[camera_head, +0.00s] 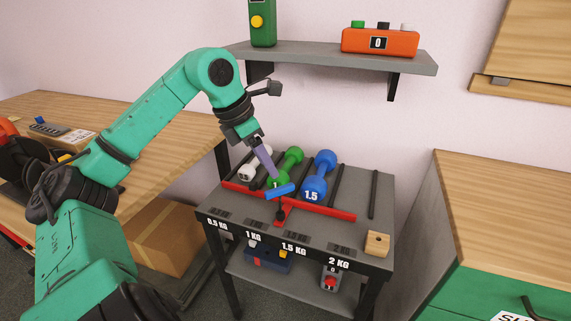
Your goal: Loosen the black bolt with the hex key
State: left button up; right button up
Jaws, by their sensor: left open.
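My left gripper (267,168) reaches down over the back left of the grey table (345,250), with its fingers in front of the dumbbells. It is open; I see no object clearly held between its fingers. Below the fingertips a small blue bar (280,191) lies over a red piece (285,209) on the table; I cannot tell whether the gripper touches it. A small dark spot (281,215) shows at the red piece, too small to identify. I cannot make out a hex key or a black bolt for certain. My right gripper is not in view.
White (246,168), green (291,161) and blue (325,162) dumbbells lie on the table behind a red strip (335,213). A wooden block (377,243) stands at the right front corner. A wall shelf (335,57) overhangs behind. Wooden worktops flank the table.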

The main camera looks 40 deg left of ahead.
aim_at(281, 193)
pick_arm(q)
jog(key=shift+s+d+f, duration=0.15)
jog(key=shift+s+f, duration=0.05)
jog(key=shift+f, duration=0.45)
jog(key=shift+s+d+f, duration=0.15)
jog(key=shift+s+f, duration=0.05)
jog(key=shift+f, duration=0.4)
jog(key=shift+p+x, duration=0.35)
jog(key=shift+x, duration=0.8)
jog(key=x, duration=0.2)
jog(key=p+x, duration=0.1)
jog(key=x, duration=0.2)
jog(key=p+x, duration=0.1)
jog(key=x, duration=0.2)
jog(key=shift+w+r, duration=0.1)
jog(key=shift+w, duration=0.25)
jog(key=shift+w+f, duration=0.1)
jog(key=shift+f, duration=0.2)
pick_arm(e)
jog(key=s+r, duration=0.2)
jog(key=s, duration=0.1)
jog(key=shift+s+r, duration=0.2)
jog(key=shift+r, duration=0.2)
